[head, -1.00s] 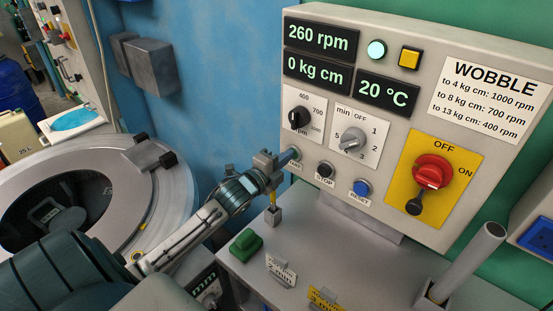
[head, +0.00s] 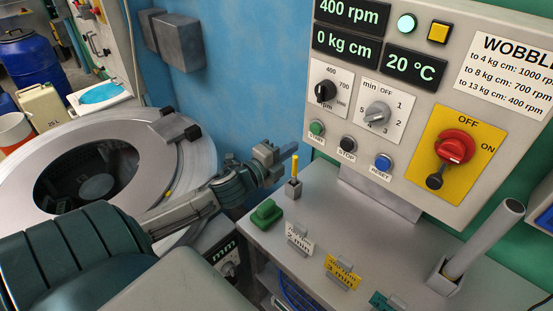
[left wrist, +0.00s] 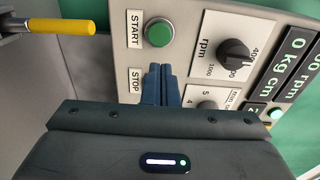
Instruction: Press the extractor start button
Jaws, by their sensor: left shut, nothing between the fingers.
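The green extractor start button (head: 316,128) sits at the lower left of the grey control panel (head: 330,180), above its START label. It also shows in the left wrist view (left wrist: 159,32), uncovered, just beyond my fingertips. My left gripper (head: 292,163) is shut and empty, to the left of and below the button in the head view, apart from it. In the left wrist view its blue fingers (left wrist: 162,75) point toward the button. The display (head: 348,12) reads 400 rpm, and the one under it (head: 345,47) reads 0 kg cm. My right gripper is out of view.
The black STOP button (head: 348,144) and blue RESET button (head: 383,162) are right of START. A yellow-tipped stick (head: 295,168) stands in a holder close to my gripper. The round drum (head: 190,150) is left.

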